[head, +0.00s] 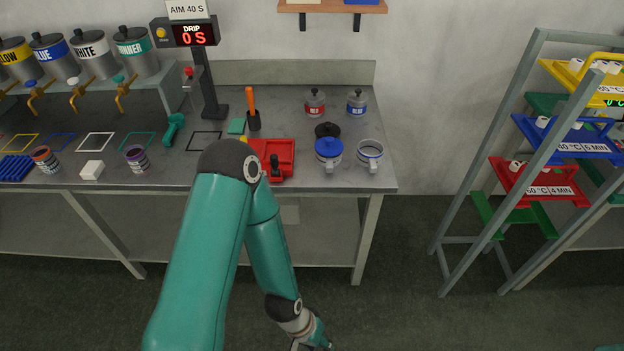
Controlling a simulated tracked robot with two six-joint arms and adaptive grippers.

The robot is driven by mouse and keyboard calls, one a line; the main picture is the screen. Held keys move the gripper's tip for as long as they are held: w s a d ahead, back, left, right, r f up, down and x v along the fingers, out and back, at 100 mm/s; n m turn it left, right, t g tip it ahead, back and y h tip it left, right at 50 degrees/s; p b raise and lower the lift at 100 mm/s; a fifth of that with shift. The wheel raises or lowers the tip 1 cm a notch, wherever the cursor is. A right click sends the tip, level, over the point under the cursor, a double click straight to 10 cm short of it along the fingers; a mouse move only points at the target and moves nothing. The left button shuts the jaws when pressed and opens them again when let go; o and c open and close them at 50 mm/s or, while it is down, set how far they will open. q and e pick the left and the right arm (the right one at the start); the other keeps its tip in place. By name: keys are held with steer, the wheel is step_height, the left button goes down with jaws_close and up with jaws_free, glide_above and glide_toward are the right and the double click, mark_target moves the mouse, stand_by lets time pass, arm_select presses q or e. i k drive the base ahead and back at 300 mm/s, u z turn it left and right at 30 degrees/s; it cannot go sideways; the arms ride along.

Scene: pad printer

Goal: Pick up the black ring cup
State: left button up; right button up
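I cannot clearly make out a black ring on any cup. A black round lid or cup top (327,130) sits on the bench, partly hidden behind a blue-lidded cup (328,153). To the right of that is a light grey open cup (370,155) with a handle; its band colour is hard to tell. Behind stand a lidded cup with a red label (315,106) and one with a blue label (357,105). My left arm rises from the bottom, bends over the bench's front edge and comes back down to the bottom edge.
A red tray (284,150) with a dark-handled tool lies left of the cups. The drip display post (208,80), green tool (174,129) and ink cans (138,158) are farther left. A rack with coloured trays (540,182) stands right. Floor between is clear.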

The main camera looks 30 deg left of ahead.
mark_target(329, 162)
steer(key=z, duration=0.15)
steer(key=k, duration=0.25)
steer(key=u, duration=0.85)
steer(key=i, duration=1.05)
steer(key=u, duration=0.55)
steer(key=k, duration=0.8)
steer(key=u, duration=0.25)
steer(key=i, duration=0.9)
steer(key=z, duration=0.1)
